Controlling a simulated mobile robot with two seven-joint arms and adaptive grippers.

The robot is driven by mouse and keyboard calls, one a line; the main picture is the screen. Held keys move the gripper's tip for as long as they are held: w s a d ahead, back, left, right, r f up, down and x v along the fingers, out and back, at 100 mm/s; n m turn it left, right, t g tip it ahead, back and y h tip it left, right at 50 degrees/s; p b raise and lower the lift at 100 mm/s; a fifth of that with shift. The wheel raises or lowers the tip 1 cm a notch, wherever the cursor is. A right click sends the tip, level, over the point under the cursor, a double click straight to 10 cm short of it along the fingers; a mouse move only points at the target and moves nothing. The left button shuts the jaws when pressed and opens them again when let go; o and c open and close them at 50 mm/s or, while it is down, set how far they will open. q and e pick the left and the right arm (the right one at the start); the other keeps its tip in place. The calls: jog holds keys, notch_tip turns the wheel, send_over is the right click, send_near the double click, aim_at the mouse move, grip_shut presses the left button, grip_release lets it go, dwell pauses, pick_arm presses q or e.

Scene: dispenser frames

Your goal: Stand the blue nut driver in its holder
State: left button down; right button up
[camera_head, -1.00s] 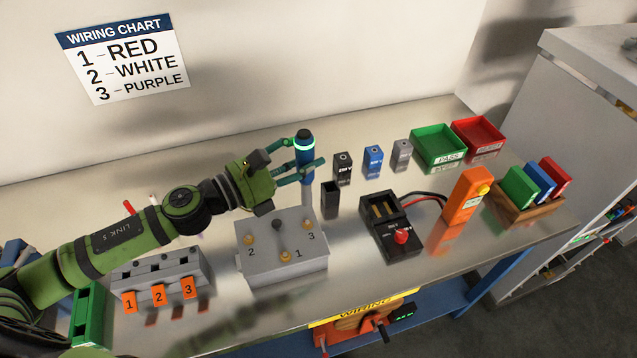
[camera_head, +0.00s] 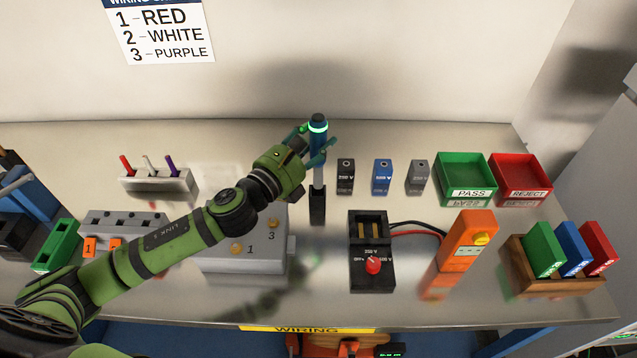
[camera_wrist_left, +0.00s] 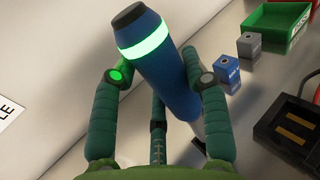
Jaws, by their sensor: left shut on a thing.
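The nut driver (camera_head: 319,137) has a blue handle with a glowing green band, a dark cap and a pale shaft pointing down. In the head view it is upright above the small black holder (camera_head: 317,208), and the shaft's lower end meets the holder's top. I cannot tell how far the shaft is inside. My left gripper (camera_head: 317,147) is shut around the handle. The left wrist view shows the handle (camera_wrist_left: 162,75) between the green fingers, with the pale shaft partly hidden behind a finger. My right gripper is not in view.
Black, blue and grey blocks (camera_head: 382,177) stand right of the holder. A black tester (camera_head: 371,280) with a red knob is in front to the right. A grey numbered box (camera_head: 230,264) lies under my left arm. Green PASS (camera_head: 465,193) and red REJECT (camera_head: 523,194) trays are farther right.

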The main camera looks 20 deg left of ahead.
aim_at(313, 153)
pick_arm(q)
jog(key=f, duration=0.2)
jog(key=shift+a+f, duration=0.2)
jog(key=shift+f, duration=0.5)
notch_tip(313, 153, down, 3)
jog(key=shift+d+f+b, duration=0.15)
jog(key=shift+b, duration=0.45)
jog(key=shift+f, duration=0.1)
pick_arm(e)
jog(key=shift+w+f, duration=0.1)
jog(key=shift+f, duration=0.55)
pick_arm(q)
jog(key=shift+f, duration=0.2)
jog(key=c, duration=0.6)
grip_release()
jog(key=shift+c, duration=0.2)
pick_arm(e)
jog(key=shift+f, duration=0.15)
